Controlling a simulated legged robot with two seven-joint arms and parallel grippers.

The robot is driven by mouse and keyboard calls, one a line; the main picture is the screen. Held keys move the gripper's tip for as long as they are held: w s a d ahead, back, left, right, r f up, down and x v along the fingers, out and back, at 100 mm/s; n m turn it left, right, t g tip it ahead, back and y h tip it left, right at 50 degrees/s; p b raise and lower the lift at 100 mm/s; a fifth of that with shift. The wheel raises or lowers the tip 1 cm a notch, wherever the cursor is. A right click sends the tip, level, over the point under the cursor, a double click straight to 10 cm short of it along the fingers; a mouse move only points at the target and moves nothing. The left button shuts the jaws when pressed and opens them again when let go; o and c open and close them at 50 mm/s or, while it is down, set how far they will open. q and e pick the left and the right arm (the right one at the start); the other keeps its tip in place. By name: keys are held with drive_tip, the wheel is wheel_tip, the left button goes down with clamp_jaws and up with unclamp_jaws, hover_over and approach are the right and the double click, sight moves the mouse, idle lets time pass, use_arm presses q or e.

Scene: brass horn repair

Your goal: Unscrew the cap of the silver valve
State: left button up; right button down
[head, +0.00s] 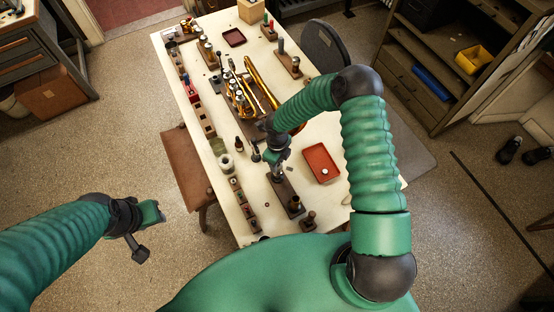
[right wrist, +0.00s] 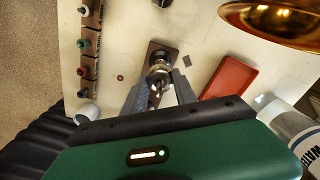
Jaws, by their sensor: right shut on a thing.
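The silver valve (right wrist: 158,70) stands upright on a dark wooden base (head: 285,192) on the pale workbench. In the right wrist view, its round metal top sits between the two grey fingers of my right gripper (right wrist: 159,90). In the head view my right gripper (head: 277,170) points down over the valve and hides most of it. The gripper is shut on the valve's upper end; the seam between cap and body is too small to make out. My left gripper (head: 148,222) hangs over the floor left of the bench, away from the valve; its finger gap is unclear.
A red tray (head: 321,162) lies right of the valve. The brass horn (head: 262,88) lies farther back. A tool rack (right wrist: 88,45) runs along the left edge. A white labelled bottle (right wrist: 306,138) is at the right wrist view's lower right. A stool (head: 187,165) stands left.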

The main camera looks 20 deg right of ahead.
drive_tip(key=shift+r+n+p, duration=0.15)
drive_tip(key=shift+n+p, duration=0.15)
drive_tip(key=shift+p, duration=0.35)
drive_tip(key=shift+s+a+f+n+p, duration=0.15)
drive_tip(key=shift+s+f+n+p, duration=0.15)
drive_tip(key=shift+s+p, duration=0.1)
drive_tip(key=shift+w+r+n+p, duration=0.1)
drive_tip(key=shift+w+n+p, duration=0.15)
drive_tip(key=shift+n+p, duration=0.15)
drive_tip(key=c, duration=1)
unclamp_jaws()
drive_tip(key=shift+w, duration=0.1)
drive_tip(key=shift+o, duration=0.4)
drive_tip(key=shift+r, duration=0.1)
